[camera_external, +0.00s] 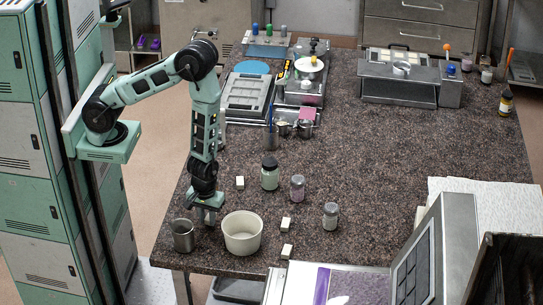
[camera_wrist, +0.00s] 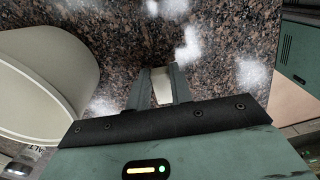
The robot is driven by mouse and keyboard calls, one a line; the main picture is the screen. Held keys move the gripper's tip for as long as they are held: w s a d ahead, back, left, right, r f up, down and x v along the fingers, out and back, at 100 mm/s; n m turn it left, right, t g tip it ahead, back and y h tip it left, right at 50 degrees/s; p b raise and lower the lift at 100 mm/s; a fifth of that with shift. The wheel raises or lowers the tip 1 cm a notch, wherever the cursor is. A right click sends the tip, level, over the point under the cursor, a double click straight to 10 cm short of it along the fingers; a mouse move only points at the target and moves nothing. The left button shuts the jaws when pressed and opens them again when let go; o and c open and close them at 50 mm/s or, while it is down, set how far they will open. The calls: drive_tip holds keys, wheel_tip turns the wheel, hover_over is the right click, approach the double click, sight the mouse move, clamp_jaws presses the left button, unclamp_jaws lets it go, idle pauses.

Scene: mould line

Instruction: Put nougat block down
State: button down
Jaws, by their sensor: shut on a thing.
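My gripper (camera_external: 208,207) points down near the left front edge of the table, between a metal cup and a white bowl. In the wrist view my gripper (camera_wrist: 160,88) is shut on a pale cream nougat block (camera_wrist: 161,86), which sits between the two fingers. In the external view the held block is mostly hidden by the fingers. Whether it touches the tabletop I cannot tell. Other small white blocks stand on the table: one (camera_external: 240,182) behind the bowl, one (camera_external: 286,223) right of the bowl, and one (camera_external: 287,251) nearer the front.
The white bowl (camera_external: 242,243) is close on the gripper's right, the metal cup (camera_external: 183,238) on its left. Jars (camera_external: 269,177) (camera_external: 297,190) (camera_external: 330,217) stand behind and right. The speckled tabletop (camera_external: 400,170) is clear on the right. Blurry white patches (camera_wrist: 190,45) show in the wrist view.

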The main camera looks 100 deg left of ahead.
sight(207, 221)
wheel_tip(207, 221, up, 9)
drive_tip(key=p, duration=0.5)
drive_tip(key=shift+p, duration=0.3)
drive_tip(key=shift+r, duration=0.2)
